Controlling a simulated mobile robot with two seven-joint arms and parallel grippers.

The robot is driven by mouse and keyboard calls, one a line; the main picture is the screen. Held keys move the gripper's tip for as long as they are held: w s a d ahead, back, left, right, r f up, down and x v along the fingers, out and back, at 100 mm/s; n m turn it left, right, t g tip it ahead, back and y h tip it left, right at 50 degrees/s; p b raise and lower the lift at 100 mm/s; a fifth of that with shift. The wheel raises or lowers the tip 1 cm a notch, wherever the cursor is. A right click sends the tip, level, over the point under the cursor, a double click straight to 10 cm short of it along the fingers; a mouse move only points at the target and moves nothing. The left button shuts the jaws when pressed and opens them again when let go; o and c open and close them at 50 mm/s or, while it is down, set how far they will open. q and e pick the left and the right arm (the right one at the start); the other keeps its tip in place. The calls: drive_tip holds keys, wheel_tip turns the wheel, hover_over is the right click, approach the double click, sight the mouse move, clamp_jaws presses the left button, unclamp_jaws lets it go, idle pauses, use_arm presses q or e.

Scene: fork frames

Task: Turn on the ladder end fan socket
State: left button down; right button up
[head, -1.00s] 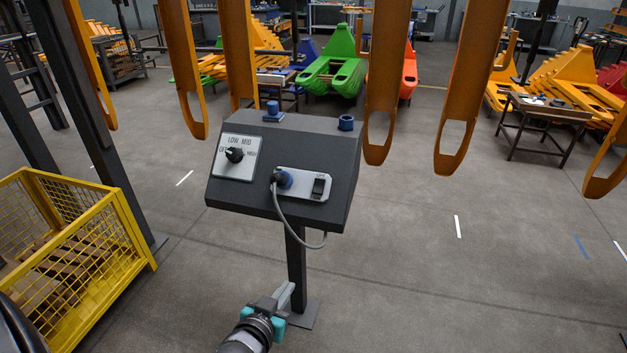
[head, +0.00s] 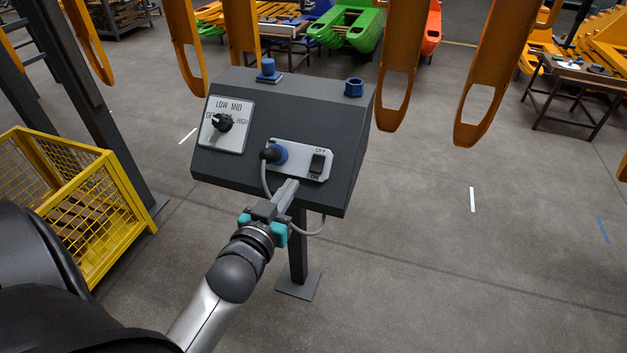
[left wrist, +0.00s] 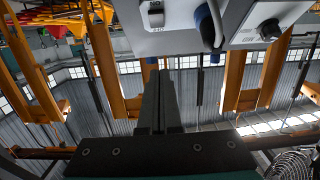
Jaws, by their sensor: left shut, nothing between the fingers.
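A dark slanted control box (head: 345,125) stands on a post. Its silver socket plate (head: 290,165) carries a blue socket with a black plug (head: 270,154) and grey cable. On its right is a black rocker switch (head: 317,163), marked OFF above and ON below; I cannot tell which way it is pressed. In the left wrist view the switch (left wrist: 155,15) shows at the top, beyond the fingers. My left gripper (head: 290,187) is shut and empty, just below and left of the switch, apparently apart from it. My right gripper is not in view.
A dial plate (head: 239,139) with a black knob (head: 222,122) is on the box's left. Blue fittings (head: 268,69) sit on top. The cable loops beneath the plate. A yellow mesh crate (head: 110,210) stands left; orange forks (head: 487,80) hang behind. A caged fan (left wrist: 291,165) shows in the wrist view.

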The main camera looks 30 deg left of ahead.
use_arm(q)
wheel_tip(320, 180, down, 2)
drive_tip(key=b, duration=0.3)
approach(316, 166)
drive_tip(key=w+a+r, duration=0.1)
drive_tip(key=w+r, duration=0.2)
drive_tip(key=w, duration=0.1)
drive_tip(key=shift+w+a+f+b, duration=0.1)
drive_tip(key=shift+w+f+b, duration=0.25)
drive_tip(key=shift+f, duration=0.55)
drive_tip(key=shift+w+a+f+b, duration=0.2)
drive_tip(key=shift+w+f, duration=0.25)
drive_tip(key=shift+f, duration=0.4)
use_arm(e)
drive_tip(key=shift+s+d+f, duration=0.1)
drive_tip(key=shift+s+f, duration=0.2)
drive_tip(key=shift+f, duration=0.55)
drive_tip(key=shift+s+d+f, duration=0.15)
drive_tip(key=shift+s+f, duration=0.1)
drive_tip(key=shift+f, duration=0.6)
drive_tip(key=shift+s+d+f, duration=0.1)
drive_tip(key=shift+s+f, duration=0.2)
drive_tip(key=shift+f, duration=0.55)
